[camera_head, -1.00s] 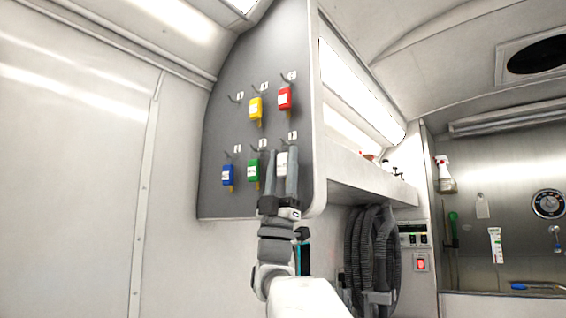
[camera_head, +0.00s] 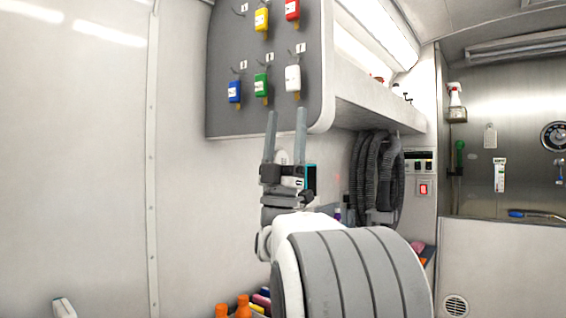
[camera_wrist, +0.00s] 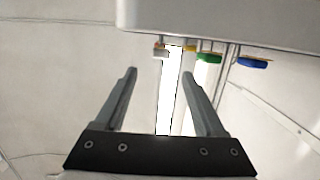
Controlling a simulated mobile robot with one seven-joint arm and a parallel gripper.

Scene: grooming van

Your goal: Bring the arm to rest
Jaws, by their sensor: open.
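The fingers are apart from the tags. In the wrist view the green tag (camera_wrist: 208,58) and the blue tag (camera_wrist: 252,63) hang past the fingertips.
A yellow tag (camera_head: 261,19) and a red tag (camera_head: 292,10) hang higher. A shelf (camera_head: 375,105) juts out to the right, with a coiled dark hose (camera_head: 372,180) below it. Orange bottles (camera_head: 243,306) stand low in front. The left wall is bare.

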